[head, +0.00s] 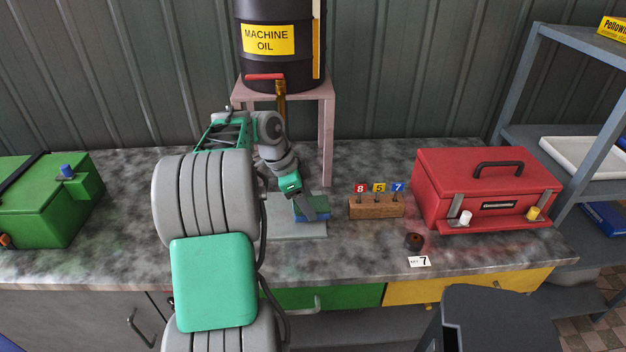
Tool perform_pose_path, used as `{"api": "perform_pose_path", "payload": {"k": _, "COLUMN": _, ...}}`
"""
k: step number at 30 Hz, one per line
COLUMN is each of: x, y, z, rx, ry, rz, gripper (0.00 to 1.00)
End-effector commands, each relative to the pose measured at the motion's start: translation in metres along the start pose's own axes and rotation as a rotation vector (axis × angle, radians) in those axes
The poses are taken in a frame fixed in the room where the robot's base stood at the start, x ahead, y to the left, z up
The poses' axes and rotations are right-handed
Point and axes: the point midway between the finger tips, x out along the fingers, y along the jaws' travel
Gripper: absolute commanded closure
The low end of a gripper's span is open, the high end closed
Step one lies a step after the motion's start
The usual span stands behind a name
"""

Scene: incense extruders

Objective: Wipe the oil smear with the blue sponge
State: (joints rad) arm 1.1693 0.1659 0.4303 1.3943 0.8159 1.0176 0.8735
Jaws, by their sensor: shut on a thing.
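My gripper (308,209) points down at the middle of the counter and is shut on the blue sponge (320,217). The sponge has a greenish top and is partly hidden by the fingers. It is at a flat grey plate (284,230) on the counter; I cannot tell whether it touches the plate. I cannot make out the oil smear; my arm and the sponge cover part of the plate.
A wooden block (376,208) with tags 8, 5 and 7 stands right of the sponge. A pink stand (327,140) bears a machine oil drum (275,65). A green box (50,200) is left.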

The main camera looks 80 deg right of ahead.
Motion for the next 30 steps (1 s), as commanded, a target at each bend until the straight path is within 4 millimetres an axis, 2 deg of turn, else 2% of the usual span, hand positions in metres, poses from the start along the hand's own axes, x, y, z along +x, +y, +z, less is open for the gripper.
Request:
{"api": "perform_pose_path", "payload": {"k": 1, "x": -0.013, "y": -0.002, "z": -0.002, "rx": -0.005, "ry": -0.001, "rz": -0.007, "gripper": 0.8}}
{"api": "perform_pose_path", "payload": {"k": 18, "x": -0.063, "y": -0.003, "z": -0.012, "rx": -0.022, "ry": 0.0, "rz": -0.014, "gripper": 0.8}}
{"api": "perform_pose_path", "payload": {"k": 30, "x": -0.066, "y": -0.003, "z": -0.013, "rx": -0.025, "ry": 0.0, "rz": -0.015, "gripper": 0.8}}
